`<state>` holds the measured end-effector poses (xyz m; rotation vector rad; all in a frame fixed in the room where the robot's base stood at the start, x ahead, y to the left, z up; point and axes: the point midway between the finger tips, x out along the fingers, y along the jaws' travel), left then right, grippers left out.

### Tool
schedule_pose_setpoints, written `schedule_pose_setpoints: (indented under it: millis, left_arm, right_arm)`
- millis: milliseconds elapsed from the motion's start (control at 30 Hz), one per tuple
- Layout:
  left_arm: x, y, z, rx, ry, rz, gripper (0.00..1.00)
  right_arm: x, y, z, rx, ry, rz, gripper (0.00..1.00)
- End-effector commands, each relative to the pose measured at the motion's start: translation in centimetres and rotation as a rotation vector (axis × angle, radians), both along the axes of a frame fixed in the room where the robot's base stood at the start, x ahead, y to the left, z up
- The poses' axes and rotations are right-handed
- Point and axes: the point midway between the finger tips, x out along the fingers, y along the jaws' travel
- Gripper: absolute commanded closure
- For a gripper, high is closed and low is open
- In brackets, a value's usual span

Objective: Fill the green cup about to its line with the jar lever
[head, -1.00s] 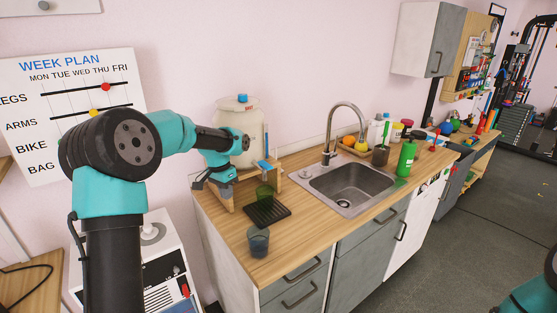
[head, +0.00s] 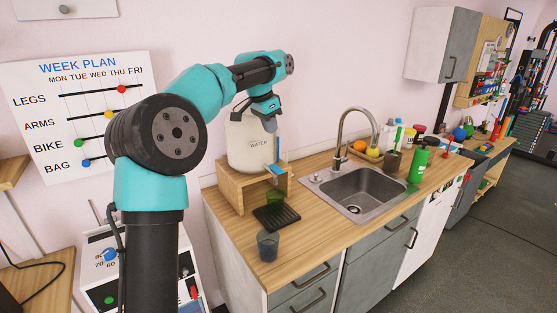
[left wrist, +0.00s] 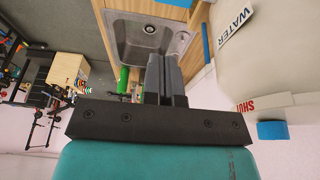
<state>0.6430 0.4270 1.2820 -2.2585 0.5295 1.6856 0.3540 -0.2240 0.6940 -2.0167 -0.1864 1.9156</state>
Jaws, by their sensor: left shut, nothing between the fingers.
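The large cream jar (head: 248,145) marked WATER stands on a wooden stand (head: 232,190) at the counter's left end. Blue parts of its tap and lever (head: 276,169) show at its front right; the lever's exact position is too small to tell. The dark green see-through cup (head: 277,200) stands below the tap at the back of a black ribbed tray (head: 290,217); its line and any water cannot be made out. My left gripper (head: 270,126) is raised by the jar's upper front, shut and empty. Its closed fingers show in the left wrist view (left wrist: 165,78). My right gripper is out of view.
A blue-grey cup (head: 267,246) stands in front of the tray near the counter edge. The sink (head: 365,188) with its tall tap lies to the right. A green bottle (head: 418,162), fruit and several containers stand beyond it.

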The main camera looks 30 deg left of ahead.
Motion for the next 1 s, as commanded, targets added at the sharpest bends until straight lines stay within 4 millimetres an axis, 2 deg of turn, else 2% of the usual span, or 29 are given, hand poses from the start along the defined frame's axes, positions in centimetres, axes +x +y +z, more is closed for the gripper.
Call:
schedule_pose_setpoints:
  millis: [267,767,1000]
  left_arm:
    - [0.5,-0.2,-1.9,0.000,0.004,-0.001,1.00]
    - [2.5,-1.2,-9.8,0.000,0.003,0.000,1.00]
    - [2.5,-1.3,-12.9,0.000,0.000,0.000,1.00]
  right_arm:
    - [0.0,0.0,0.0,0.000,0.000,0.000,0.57]
    - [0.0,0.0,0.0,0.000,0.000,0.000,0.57]
    - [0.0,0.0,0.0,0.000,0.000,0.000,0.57]
